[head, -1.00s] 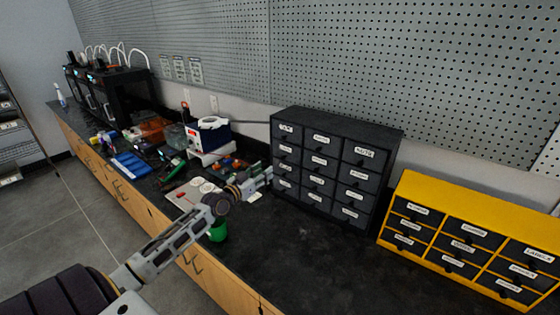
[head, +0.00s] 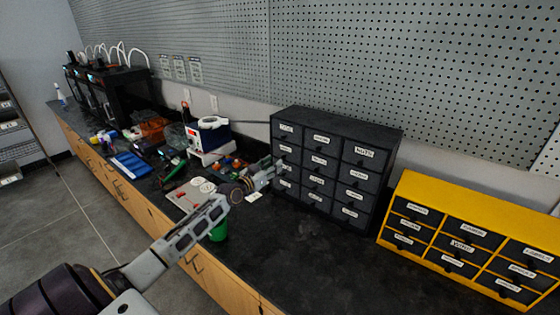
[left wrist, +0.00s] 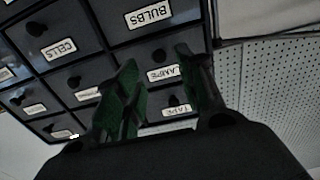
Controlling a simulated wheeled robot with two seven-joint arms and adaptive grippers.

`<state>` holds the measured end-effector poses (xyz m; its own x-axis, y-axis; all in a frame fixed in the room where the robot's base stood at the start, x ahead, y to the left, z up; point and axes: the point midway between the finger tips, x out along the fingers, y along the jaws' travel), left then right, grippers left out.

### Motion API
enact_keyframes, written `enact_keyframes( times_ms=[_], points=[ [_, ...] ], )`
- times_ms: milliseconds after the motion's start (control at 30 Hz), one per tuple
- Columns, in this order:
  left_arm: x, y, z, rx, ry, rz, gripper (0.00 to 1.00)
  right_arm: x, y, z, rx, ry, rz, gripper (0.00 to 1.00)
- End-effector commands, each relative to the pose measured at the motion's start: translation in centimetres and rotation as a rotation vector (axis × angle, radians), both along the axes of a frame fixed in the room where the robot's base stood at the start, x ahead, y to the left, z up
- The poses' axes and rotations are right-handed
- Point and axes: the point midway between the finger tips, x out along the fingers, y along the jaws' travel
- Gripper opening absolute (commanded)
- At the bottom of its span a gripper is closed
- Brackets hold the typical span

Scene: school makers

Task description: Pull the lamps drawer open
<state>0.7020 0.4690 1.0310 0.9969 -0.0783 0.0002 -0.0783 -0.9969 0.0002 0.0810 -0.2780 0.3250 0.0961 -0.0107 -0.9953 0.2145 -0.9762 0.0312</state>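The dark drawer cabinet (head: 345,125) stands on the black counter, its labelled drawers looking closed. In the left wrist view the lamps drawer (left wrist: 163,73) shows between the drawers labelled BULBS (left wrist: 149,14) and TAPE (left wrist: 177,111). My left gripper (left wrist: 158,75) is open, its two green-padded fingers apart in front of the lamps drawer. The drawer's dark knob (left wrist: 159,55) shows between the fingertips; I cannot tell whether they touch it. In the head view my left gripper (head: 275,169) is at the cabinet's left column. My right gripper is not in view.
A yellow drawer cabinet (head: 480,213) stands to the right. The counter in front of the dark cabinet (head: 310,255) is clear. A pegboard wall (head: 400,60) rises behind.

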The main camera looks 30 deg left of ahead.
Motion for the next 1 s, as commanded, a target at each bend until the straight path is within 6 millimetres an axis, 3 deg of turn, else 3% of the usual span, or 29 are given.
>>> enact_keyframes(
  times_ms=[700,1000],
  points=[
    [4.4,-0.4,0.0,-0.001,-0.001,0.000,0.39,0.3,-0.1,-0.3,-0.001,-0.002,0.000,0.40],
    [5.3,-0.4,0.0,0.000,-0.001,0.000,0.39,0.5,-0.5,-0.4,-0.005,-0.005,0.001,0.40]
  ],
)
